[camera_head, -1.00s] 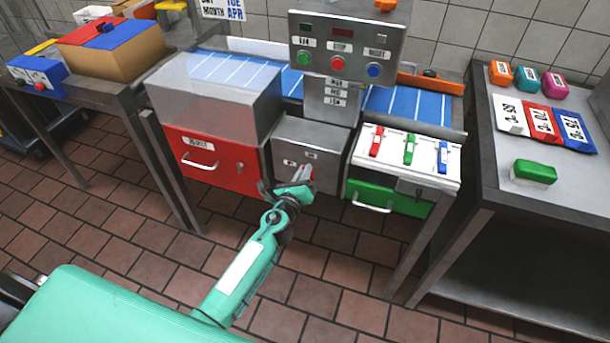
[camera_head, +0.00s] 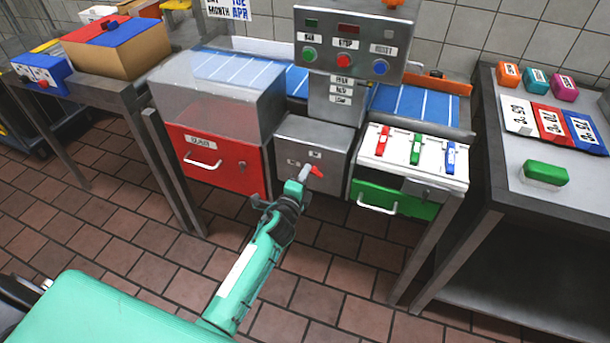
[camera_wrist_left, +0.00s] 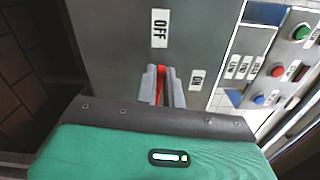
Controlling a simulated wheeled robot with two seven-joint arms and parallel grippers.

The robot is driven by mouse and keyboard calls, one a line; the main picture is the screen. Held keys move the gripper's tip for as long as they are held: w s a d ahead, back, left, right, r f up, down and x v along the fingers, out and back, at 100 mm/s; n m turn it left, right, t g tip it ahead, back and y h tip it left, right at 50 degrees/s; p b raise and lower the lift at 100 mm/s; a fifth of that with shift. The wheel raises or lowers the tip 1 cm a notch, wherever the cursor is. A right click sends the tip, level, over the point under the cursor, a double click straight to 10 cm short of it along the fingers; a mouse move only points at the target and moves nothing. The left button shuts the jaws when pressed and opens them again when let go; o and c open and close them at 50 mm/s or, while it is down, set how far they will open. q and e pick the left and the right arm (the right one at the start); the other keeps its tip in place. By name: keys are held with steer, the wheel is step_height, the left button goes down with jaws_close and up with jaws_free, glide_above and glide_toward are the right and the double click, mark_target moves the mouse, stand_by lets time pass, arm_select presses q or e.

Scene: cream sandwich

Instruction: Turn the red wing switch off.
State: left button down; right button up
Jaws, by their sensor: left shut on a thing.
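The red wing switch (camera_head: 316,171) sits on the front of the grey metal box (camera_head: 330,140) between the red and green drawers. My left gripper (camera_head: 304,174) is at that front, shut on the switch. In the left wrist view the red wing (camera_wrist_left: 160,84) shows as a narrow strip between the two grey fingers (camera_wrist_left: 161,88). An OFF label (camera_wrist_left: 160,28) is above the fingers there and an ON label (camera_wrist_left: 197,80) is just to their right. The fingers hide part of the switch, so its exact angle is hard to tell. My right gripper is not in view.
The red drawer (camera_head: 225,170) is left of the grey box, the green drawer (camera_head: 385,197) right of it. Above is a control panel (camera_head: 350,45) with several buttons. A panel with red, green and blue switches (camera_head: 378,155) stands right. Tiled floor in front is clear.

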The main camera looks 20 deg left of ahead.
arm_select(q)
steer(key=shift+f+n, duration=0.1)
steer(key=shift+n, duration=0.5)
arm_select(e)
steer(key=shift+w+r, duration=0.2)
arm_select(q)
steer(key=c, duration=1.5)
jaws_free()
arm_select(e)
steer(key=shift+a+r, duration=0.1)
